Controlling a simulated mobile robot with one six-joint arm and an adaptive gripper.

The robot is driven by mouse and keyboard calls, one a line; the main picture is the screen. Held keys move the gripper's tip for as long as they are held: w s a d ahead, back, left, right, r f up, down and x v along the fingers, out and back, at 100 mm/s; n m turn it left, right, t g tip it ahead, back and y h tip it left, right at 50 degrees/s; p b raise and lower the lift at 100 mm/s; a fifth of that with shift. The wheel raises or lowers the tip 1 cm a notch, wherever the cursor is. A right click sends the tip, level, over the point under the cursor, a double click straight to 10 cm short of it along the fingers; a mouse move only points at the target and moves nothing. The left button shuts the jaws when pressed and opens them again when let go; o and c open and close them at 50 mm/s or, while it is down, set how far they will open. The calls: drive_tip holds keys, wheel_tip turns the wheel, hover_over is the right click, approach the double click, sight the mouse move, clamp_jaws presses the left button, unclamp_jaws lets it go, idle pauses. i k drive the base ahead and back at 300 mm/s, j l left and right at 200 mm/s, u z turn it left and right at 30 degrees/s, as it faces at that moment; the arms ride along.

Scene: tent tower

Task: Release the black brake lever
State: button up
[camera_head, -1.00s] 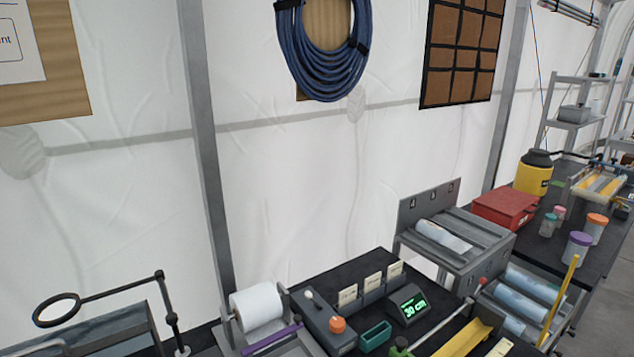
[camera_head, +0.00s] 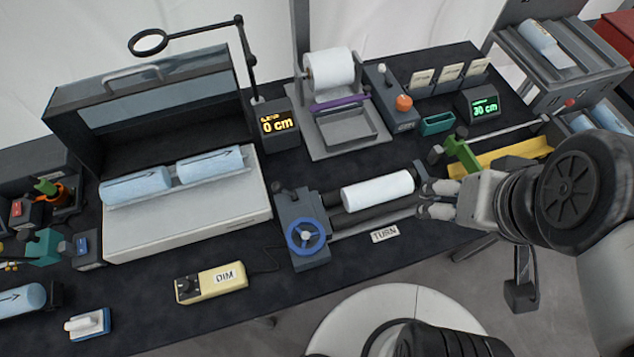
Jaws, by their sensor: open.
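My gripper (camera_head: 428,199) is at the right end of a roller machine, fingers pointing left and apart, with nothing seen held. The machine has a grey end block (camera_head: 297,208) with a blue handwheel (camera_head: 306,236), dark rollers and a white roll (camera_head: 378,190). A small black knob (camera_head: 281,187) sits on top of the grey block at its left. A dark upright piece (camera_head: 420,171) stands just by the fingertips. I cannot tell which dark part is the black brake lever; the gripper partly hides the machine's right end.
A green clamp (camera_head: 461,153) and yellow trough (camera_head: 500,160) lie behind my gripper. A TURN label (camera_head: 385,234) is in front of the machine. At left are a light box (camera_head: 188,205) with blue rolls and a yellow DIM controller (camera_head: 211,283). The bench front around the controller is mostly clear.

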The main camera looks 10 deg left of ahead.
sight(276, 188)
drive_tip(key=u, duration=1.45)
